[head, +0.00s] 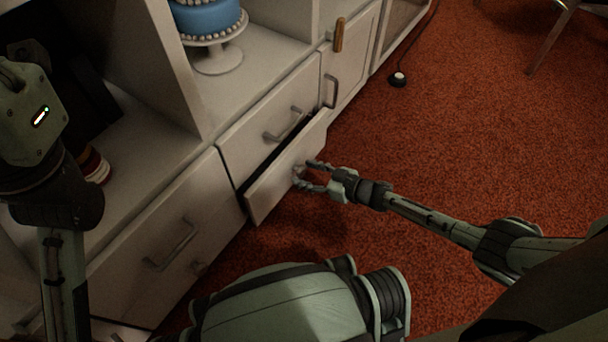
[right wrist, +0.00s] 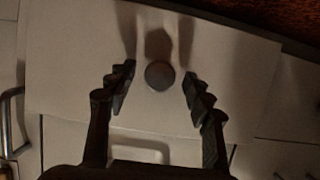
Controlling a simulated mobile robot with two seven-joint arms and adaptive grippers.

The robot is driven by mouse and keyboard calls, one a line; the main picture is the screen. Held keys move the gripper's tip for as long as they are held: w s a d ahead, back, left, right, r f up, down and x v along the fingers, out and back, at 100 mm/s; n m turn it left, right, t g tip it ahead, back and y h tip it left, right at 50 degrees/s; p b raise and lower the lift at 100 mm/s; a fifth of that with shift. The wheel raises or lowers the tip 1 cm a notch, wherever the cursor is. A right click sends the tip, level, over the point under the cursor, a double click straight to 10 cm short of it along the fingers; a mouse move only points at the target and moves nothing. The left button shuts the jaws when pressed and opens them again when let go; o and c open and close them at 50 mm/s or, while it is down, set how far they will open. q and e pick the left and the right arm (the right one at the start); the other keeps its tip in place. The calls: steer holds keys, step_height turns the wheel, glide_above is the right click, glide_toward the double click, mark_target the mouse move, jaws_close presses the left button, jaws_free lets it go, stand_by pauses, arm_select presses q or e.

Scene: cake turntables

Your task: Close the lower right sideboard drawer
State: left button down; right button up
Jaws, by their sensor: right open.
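The lower right sideboard drawer (head: 268,190) is pulled part way out, with a dark gap behind its pale front. Its front fills much of the right wrist view (right wrist: 225,75). A small round knob (right wrist: 160,75) on that front sits between the fingertips of my right gripper (right wrist: 159,80), with space on both sides. In the head view my right gripper (head: 311,175) is at the drawer front, open, one finger each side of the knob. I cannot tell whether it touches the front. My left arm shows at the left edge, but its gripper is not in view.
A closed drawer with a bar handle (head: 284,124) is above the open one. Another drawer (head: 165,235) is to the left, a cabinet door (head: 352,55) to the right. A blue cake (head: 208,17) stands on a white stand (head: 218,57). Red carpet (head: 470,130) is clear at right.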

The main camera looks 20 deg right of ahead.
steer(key=shift+w+a+f, duration=0.15)
steer(key=shift+w+a, duration=0.15)
steer(key=shift+w, duration=0.1)
steer(key=shift+c, duration=0.3)
jaws_close()
